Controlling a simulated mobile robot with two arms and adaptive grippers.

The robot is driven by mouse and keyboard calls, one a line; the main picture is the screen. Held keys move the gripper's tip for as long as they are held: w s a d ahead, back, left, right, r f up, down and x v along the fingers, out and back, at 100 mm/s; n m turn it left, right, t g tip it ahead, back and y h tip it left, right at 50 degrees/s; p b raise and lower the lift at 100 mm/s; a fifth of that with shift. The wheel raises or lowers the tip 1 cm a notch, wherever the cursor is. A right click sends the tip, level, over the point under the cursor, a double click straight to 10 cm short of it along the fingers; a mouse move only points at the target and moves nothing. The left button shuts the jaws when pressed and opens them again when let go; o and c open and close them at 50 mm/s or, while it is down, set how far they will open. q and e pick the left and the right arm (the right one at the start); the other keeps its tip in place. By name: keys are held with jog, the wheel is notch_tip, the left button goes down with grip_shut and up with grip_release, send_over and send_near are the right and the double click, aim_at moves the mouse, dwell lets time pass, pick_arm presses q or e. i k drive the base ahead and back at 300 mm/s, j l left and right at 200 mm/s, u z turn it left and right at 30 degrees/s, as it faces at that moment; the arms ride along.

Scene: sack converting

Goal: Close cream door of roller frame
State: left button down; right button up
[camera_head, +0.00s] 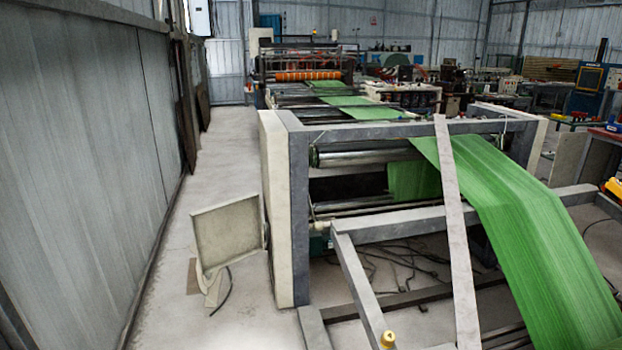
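The cream door (228,232) stands open on the left side of the roller frame. It juts out to the left over the aisle floor, with its right edge near the frame's cream side panel (278,215). The grey roller frame (300,210) carries metal rollers (365,156) and a green woven web (515,220) that runs down to the right. I cannot make out a handle or latch on the door. Neither of my grippers is in view.
A free strip of concrete floor (165,300) runs between the corrugated wall (80,150) and the machine. A dark cable (224,295) lies below the door. Grey beams (360,290) and a slanted bar (458,240) stand in front of the frame.

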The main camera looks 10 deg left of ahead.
aim_at(224, 233)
jog(key=i+j, duration=0.15)
jog(key=j, duration=0.2)
jog(key=i+j, duration=0.2)
jog(key=j, duration=0.15)
jog(key=i+j, duration=0.15)
jog(key=j, duration=0.25)
jog(key=i+j, duration=0.2)
jog(key=j, duration=0.15)
jog(key=i+j, duration=0.3)
jog(key=i, duration=0.2)
jog(key=i+j+u, duration=0.1)
jog(key=i+j, duration=0.2)
jog(key=i, duration=0.2)
jog(key=i+j, duration=0.25)
jog(key=i, duration=0.25)
jog(key=i+j, duration=0.25)
jog(key=i, duration=0.25)
jog(key=j+u, duration=0.05)
